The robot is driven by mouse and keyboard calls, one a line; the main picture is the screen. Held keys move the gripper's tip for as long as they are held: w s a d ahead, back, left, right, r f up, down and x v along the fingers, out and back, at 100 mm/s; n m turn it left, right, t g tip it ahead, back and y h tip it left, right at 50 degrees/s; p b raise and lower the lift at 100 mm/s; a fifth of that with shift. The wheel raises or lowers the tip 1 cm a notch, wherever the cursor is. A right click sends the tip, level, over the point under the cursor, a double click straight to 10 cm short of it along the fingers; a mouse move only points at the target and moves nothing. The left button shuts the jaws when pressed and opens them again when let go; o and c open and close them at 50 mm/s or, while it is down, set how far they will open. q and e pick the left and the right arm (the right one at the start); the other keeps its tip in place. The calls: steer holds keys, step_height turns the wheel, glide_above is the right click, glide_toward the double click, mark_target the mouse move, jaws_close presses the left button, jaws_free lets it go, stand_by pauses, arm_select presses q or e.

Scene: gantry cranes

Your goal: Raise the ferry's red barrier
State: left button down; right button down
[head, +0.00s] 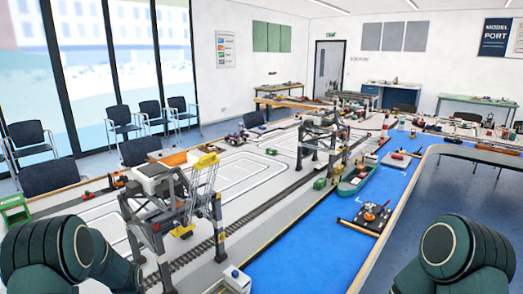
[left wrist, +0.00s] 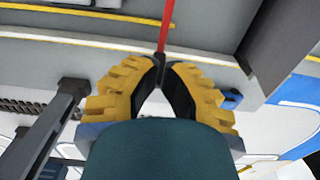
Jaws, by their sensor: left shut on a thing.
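In the left wrist view, my left gripper (left wrist: 161,62) has its yellow ribbed fingers closed together at the tips. They are shut on the dark lower end of a thin red bar, the red barrier (left wrist: 167,25), which runs up out of the top of the picture. The barrier's far end is out of view. I cannot pick out the barrier or the left gripper in the head view, where my left arm fills the lower left corner. A flat, dark-decked vessel with an orange-red item (head: 367,216) lies on the blue water; I cannot tell if it is the ferry. My right gripper is not in view.
A large grey gantry crane (head: 160,215) stands at the left front, with another crane (head: 318,150) farther back. A green-hulled boat (head: 357,180) lies along the quay. A small white boat (head: 236,278) is at the near edge. Blue water (head: 310,255) between is mostly open.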

arm_select(q)
steer(key=shift+w+a, duration=0.2)
steer(key=shift+a+f, duration=0.1)
steer(key=shift+w+a+f+b, duration=0.5)
steer(key=shift+w+a+b, duration=0.15)
steer(key=shift+a+b, duration=0.1)
steer(key=shift+w+a+f+b, duration=0.45)
steer(key=shift+w+a+b, duration=0.15)
steer(key=shift+a+b, duration=0.1)
steer(key=shift+r, duration=0.15)
step_height(320, 180, up, 10)
steer(key=w+a+p, duration=0.2)
steer(key=p, duration=0.3)
steer(key=shift+a, duration=0.15)
stand_by(1.2)
